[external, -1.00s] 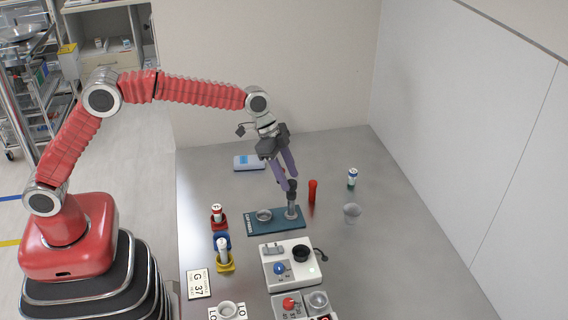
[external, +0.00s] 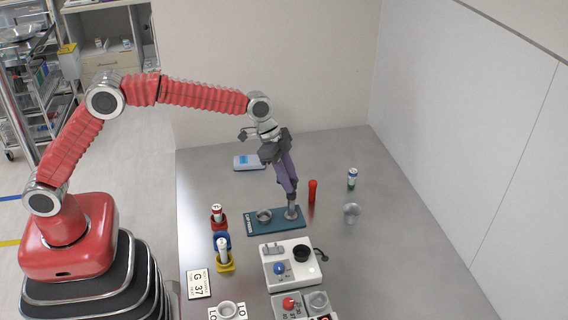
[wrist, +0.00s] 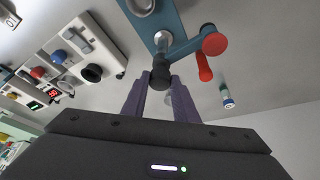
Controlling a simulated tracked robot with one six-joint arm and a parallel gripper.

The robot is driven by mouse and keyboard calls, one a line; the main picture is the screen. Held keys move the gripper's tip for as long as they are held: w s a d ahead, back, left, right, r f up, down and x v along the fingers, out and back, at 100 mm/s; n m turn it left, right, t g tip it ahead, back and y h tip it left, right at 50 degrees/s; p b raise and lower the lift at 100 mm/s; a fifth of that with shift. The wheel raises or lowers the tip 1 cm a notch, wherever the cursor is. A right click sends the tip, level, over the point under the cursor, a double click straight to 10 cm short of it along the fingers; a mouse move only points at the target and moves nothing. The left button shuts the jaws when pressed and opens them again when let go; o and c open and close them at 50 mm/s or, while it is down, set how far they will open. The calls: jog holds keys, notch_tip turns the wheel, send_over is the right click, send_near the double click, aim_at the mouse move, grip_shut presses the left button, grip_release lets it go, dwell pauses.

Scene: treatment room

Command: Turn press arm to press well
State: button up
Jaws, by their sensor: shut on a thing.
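The press has a teal base plate (external: 277,228) on the table, with a grey ring-shaped well (external: 264,217) on its left part and a post (external: 291,213) on its right. In the wrist view a teal press arm (wrist: 184,49) runs from the post to a red round end (wrist: 214,44) with a red cylinder below it, on the side away from the well (wrist: 141,5). The red part also shows in the external view (external: 312,191). My gripper (external: 290,193) is shut on the black knob (wrist: 160,77) above the post. The fingers hide part of the post.
A white device with a blue knob (external: 279,268) stands in front of the press. Coloured holders with vials (external: 224,252) stand at left. A clear cup (external: 351,212) and a small vial (external: 352,179) stand at right. The far right table is clear.

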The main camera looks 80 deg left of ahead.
grip_shut()
jog(key=shift+r+n, duration=0.1)
jog(key=shift+n, duration=0.4)
jog(key=shift+d+n+t+y, duration=0.1)
jog(key=shift+n+t+y, duration=0.45)
jog(key=shift+n, duration=0.85)
jog(key=n+y, duration=0.2)
jog(key=n, duration=0.2)
jog(key=shift+d, duration=0.2)
jog(key=n, duration=0.2)
jog(key=n+y, duration=0.1)
jog(key=n, duration=0.1)
jog(key=shift+d+g+y, duration=0.1)
jog(key=shift+g+y, duration=0.15)
jog(key=shift+w+d+n+g+y, duration=0.1)
jog(key=shift+n+g+y, duration=0.4)
jog(key=shift+n, duration=1.5)
